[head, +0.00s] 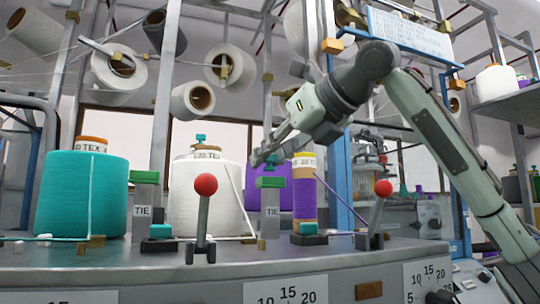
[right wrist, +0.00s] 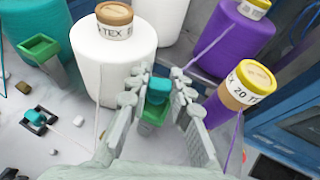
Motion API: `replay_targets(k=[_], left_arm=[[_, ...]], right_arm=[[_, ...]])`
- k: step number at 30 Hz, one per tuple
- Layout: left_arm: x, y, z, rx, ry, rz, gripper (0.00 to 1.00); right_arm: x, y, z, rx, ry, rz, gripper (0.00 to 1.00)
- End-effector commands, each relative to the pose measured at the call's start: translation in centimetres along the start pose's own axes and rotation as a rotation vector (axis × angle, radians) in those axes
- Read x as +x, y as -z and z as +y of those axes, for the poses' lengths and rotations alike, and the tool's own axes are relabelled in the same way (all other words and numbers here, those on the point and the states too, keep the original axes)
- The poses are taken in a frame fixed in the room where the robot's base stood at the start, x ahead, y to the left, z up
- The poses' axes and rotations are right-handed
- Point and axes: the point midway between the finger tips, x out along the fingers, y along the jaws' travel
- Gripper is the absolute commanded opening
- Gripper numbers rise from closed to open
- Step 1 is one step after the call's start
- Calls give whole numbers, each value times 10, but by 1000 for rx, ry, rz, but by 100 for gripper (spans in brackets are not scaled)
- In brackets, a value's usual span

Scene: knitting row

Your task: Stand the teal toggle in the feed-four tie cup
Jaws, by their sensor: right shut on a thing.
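My right gripper (head: 262,157) reaches in from the right and points down and left. In the right wrist view its two fingers (right wrist: 157,86) are shut on the teal toggle (right wrist: 159,91). The toggle (head: 272,160) is upright, directly over the green-topped tie cup (head: 270,182) on a grey post marked TIE. The cup also shows below the toggle in the right wrist view (right wrist: 152,114). I cannot tell whether the toggle's lower end touches or is inside the cup. No feed number is readable on it. My left gripper is not in view.
Another green tie cup (head: 146,177) stands left. White (head: 205,195) and purple cones (head: 304,200) stand close behind the held toggle. Red-knobbed levers (head: 206,184) (head: 383,188) stand in front. Other teal pieces sit on black bases (head: 160,231) (head: 308,228).

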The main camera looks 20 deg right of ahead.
Motion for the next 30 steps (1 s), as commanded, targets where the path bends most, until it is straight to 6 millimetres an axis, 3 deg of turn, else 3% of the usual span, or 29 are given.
replay_targets(k=[30], left_arm=[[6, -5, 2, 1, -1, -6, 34]], right_arm=[[6, 13, 0, 0, 0, 0, 12]])
